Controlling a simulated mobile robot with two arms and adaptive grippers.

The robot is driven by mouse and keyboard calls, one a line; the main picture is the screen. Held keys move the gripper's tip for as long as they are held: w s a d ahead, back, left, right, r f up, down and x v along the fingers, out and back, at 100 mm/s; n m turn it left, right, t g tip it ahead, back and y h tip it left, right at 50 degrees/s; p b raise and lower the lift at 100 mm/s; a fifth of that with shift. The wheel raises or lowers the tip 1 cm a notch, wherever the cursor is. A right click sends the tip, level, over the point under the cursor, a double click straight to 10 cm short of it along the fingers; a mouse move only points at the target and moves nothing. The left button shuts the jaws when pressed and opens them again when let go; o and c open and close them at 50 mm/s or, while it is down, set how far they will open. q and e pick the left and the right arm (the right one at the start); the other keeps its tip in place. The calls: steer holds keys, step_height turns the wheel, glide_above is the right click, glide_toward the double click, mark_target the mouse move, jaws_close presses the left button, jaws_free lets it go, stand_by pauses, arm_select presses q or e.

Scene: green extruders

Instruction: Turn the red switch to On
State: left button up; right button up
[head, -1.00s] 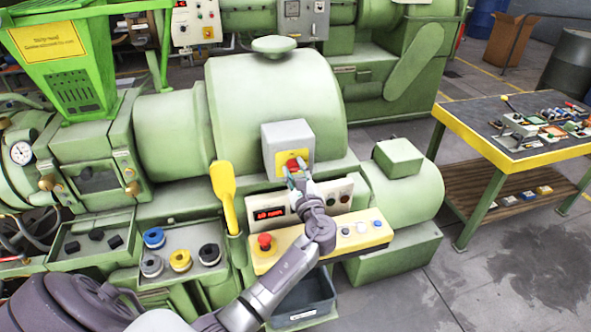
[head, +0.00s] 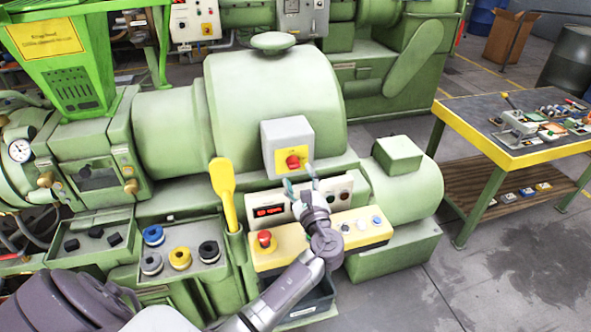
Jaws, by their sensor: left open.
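The red switch (head: 293,161) is a rotary knob on a yellow plate, on the front of a grey box (head: 286,132) fixed to the green extruder (head: 272,90). The knob is in plain view; its exact angle and the plate's lettering are too small to read. My left gripper (head: 300,182) is open and empty just below the knob, apart from it, with its fingers pointing up and spread. It is in front of the control panel with the red display (head: 269,211). My right gripper is not in view.
Below is a yellow console (head: 352,241) with a red mushroom button (head: 264,238) and several other buttons. A yellow scoop (head: 224,190) stands upright to the left. A yellow-edged table (head: 478,141) with parts stands at the right. Floor between is clear.

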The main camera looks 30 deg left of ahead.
arm_select(q)
steer(key=v, duration=0.7)
steer(key=shift+s+d, duration=0.2)
steer(key=shift+d, duration=0.05)
